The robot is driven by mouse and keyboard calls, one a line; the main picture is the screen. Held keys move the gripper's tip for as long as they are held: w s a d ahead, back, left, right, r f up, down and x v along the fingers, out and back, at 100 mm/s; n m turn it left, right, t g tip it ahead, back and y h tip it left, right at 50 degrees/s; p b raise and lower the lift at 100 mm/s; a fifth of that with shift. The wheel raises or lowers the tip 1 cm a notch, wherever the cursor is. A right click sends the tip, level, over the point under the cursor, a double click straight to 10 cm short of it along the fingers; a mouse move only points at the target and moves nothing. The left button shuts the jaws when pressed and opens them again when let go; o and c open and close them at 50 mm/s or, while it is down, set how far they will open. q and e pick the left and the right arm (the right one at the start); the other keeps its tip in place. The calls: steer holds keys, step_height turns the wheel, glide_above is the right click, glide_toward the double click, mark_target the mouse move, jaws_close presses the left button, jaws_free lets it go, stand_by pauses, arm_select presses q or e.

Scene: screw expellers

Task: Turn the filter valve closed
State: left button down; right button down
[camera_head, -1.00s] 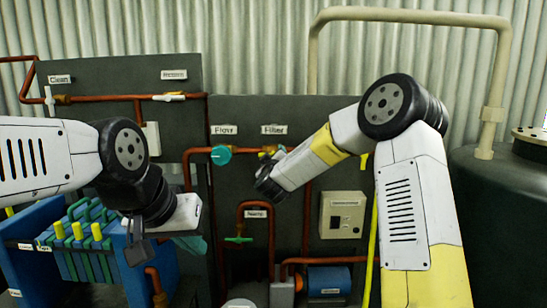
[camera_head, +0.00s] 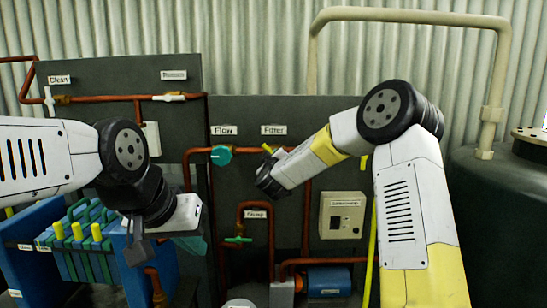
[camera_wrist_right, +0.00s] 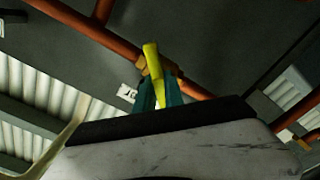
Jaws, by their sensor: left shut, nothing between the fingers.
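The filter valve sits on the copper pipe under the "Filter" label (camera_head: 273,130). The tip of its yellow handle (camera_head: 267,148) shows just above my right wrist in the head view. In the right wrist view the yellow handle (camera_wrist_right: 150,58) stands between the teal fingers of my right gripper (camera_wrist_right: 158,90), which close in on both sides of it. In the head view my right gripper is hidden behind its own wrist. My left gripper (camera_head: 194,246) is shut and empty at lower left, away from the filter valve.
A teal flow valve (camera_head: 221,155) sits on the same pipe, left of the filter valve. A control box (camera_head: 342,215) is mounted at lower right. A blue filter press (camera_head: 75,240) stands at left near my left gripper. A dark tank (camera_head: 505,210) stands at right.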

steer(key=shift+a+f+m, duration=0.1)
steer(key=shift+a+m, duration=0.05)
steer(key=shift+m, duration=0.15)
steer(key=m, duration=0.3)
steer(key=shift+m, duration=0.4)
steer(key=m, duration=0.4)
steer(key=shift+m, duration=0.3)
steer(key=m, duration=0.4)
steer(key=c, duration=2.2)
jaws_free()
steer(key=shift+m, duration=2.4)
steer(key=c, duration=2.2)
jaws_free()
steer(key=c, duration=0.9)
jaws_free()
steer(key=shift+s, duration=0.1)
